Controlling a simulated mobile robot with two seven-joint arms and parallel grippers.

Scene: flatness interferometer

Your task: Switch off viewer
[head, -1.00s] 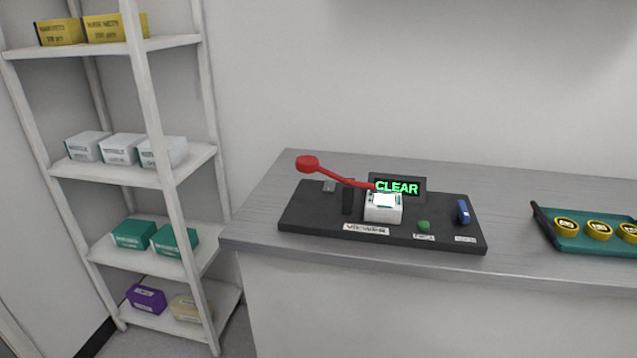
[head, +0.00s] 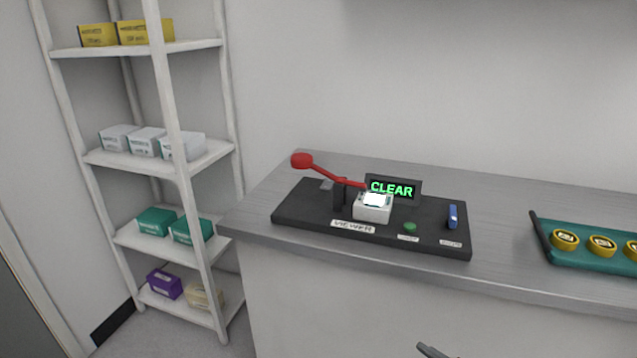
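The viewer is a black base board (head: 290,213) on the grey counter, with a label (head: 353,227) reading VIEWER on its front. On it stand a white block (head: 372,211) with a lit top, a dark post (head: 339,194), a red lever (head: 330,172) raised to the upper left, a green button (head: 410,226) and a blue switch (head: 453,216). A dark display (head: 392,188) behind reads CLEAR in green. A dark grey piece at the bottom edge may be part of my arm or gripper; I cannot tell which. Neither gripper is clearly seen.
A teal tray (head: 590,260) with several yellow round pieces stands on the counter (head: 500,200) at right. A white shelf rack (head: 190,238) with yellow, white, green and purple boxes stands at left. The counter between board and tray is clear.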

